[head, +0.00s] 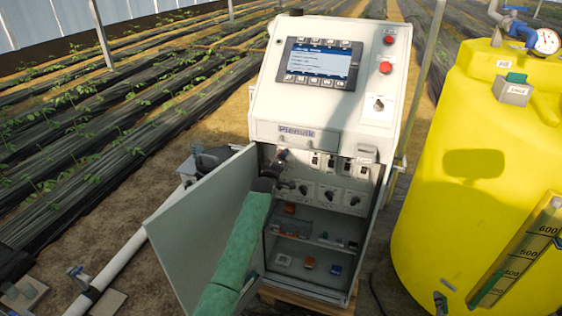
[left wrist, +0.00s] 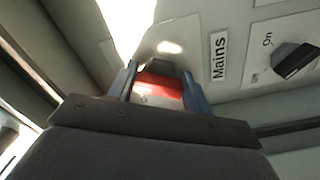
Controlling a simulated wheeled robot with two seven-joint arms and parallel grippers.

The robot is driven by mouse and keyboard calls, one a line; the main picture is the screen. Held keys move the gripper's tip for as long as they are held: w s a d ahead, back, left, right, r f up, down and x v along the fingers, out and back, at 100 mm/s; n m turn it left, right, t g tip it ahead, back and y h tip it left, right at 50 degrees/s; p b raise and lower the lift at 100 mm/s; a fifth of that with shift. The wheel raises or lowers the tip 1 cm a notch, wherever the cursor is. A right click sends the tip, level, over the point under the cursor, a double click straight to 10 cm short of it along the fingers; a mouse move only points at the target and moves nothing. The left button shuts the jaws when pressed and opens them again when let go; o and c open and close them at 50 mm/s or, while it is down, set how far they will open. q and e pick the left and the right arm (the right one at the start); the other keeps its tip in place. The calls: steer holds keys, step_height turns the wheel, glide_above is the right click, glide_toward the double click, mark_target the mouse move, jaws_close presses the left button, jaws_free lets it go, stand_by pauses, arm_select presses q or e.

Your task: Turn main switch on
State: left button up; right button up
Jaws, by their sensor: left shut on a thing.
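The main switch (left wrist: 160,90) shows as a red part in the left wrist view, beside a white label reading "Mains". My left gripper (left wrist: 161,76) is shut on it, one finger on each side. In the head view my left gripper (head: 281,163) reaches into the upper left of the open cabinet (head: 322,121), and my green-sleeved arm comes up from below. The red switch cannot be made out there behind the gripper. My right gripper is not in view.
The cabinet door (head: 200,215) stands open at the left, close beside my arm. A black knob (left wrist: 296,60) marked "On" sits right of the label. Shelves (head: 310,243) with small items lie below. A yellow tank (head: 475,170) stands at the right.

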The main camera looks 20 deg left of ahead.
arm_select(q)
steer(key=shift+f+m+b, duration=0.25)
steer(key=shift+m+b, duration=0.1)
steer(key=shift+m, duration=1.25)
steer(key=o, duration=0.8)
steer(key=shift+o, duration=0.8)
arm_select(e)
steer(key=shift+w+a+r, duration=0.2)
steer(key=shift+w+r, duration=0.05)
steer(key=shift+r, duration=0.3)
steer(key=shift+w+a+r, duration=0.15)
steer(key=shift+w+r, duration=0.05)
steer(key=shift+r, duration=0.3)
